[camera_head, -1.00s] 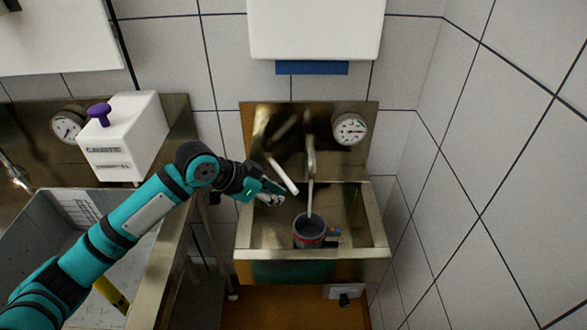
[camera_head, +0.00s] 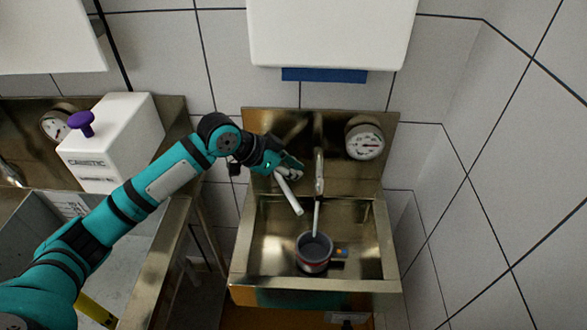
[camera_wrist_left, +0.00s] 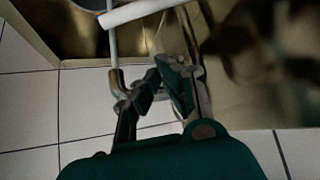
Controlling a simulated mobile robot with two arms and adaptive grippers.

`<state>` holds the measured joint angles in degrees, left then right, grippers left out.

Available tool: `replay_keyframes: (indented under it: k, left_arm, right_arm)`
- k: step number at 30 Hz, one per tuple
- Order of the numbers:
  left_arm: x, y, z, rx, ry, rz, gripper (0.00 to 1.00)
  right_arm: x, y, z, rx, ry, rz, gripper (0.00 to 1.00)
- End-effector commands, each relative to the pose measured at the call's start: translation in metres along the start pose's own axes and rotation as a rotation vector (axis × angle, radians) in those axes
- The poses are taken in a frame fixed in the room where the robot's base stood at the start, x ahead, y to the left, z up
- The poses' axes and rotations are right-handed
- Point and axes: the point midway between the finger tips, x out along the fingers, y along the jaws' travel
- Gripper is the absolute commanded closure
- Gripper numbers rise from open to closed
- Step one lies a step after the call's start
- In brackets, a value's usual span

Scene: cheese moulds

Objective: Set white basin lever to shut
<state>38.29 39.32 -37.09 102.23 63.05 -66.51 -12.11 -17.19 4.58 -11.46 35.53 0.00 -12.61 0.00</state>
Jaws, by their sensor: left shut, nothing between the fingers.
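The white lever (camera_head: 290,196) slants down to the right over the left side of the steel basin (camera_head: 238,262), left of the spout (camera_head: 319,178). It also crosses the top of the left wrist view (camera_wrist_left: 140,12). A thin pale stream (camera_head: 316,216) runs from the spout into a dark mug (camera_head: 314,252) standing in the basin. My left gripper (camera_head: 291,165) is shut and empty at the lever's upper end, close to the backsplash. In the left wrist view its fingers (camera_wrist_left: 161,72) are below the lever with a visible gap. Whether it touches the lever elsewhere is unclear.
A round gauge (camera_head: 365,139) sits on the backsplash to the right. A white dispenser (camera_head: 331,35) hangs above. A white box (camera_head: 112,143) with a purple knob and another sink stand left. Tiled walls close in behind and right.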

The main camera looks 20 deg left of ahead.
Motion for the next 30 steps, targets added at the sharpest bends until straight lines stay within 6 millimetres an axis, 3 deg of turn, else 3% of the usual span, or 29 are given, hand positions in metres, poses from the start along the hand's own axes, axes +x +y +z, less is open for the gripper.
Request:
replay_keyframes:
  k: [11,18,30]
  left_arm:
    - [0.079,0.002,-0.002,-0.002,-0.001,0.003,1.00]
    - [0.062,0.000,0.026,0.000,-0.002,0.000,1.00]
    - [0.059,0.000,0.034,0.001,0.000,0.000,1.00]
  right_arm:
    - [-0.021,0.000,-0.002,0.000,0.000,0.000,0.60]
    - [-0.039,0.001,-0.005,0.000,0.002,0.000,0.60]
    - [-0.041,-0.001,-0.003,0.001,-0.001,-0.002,0.60]
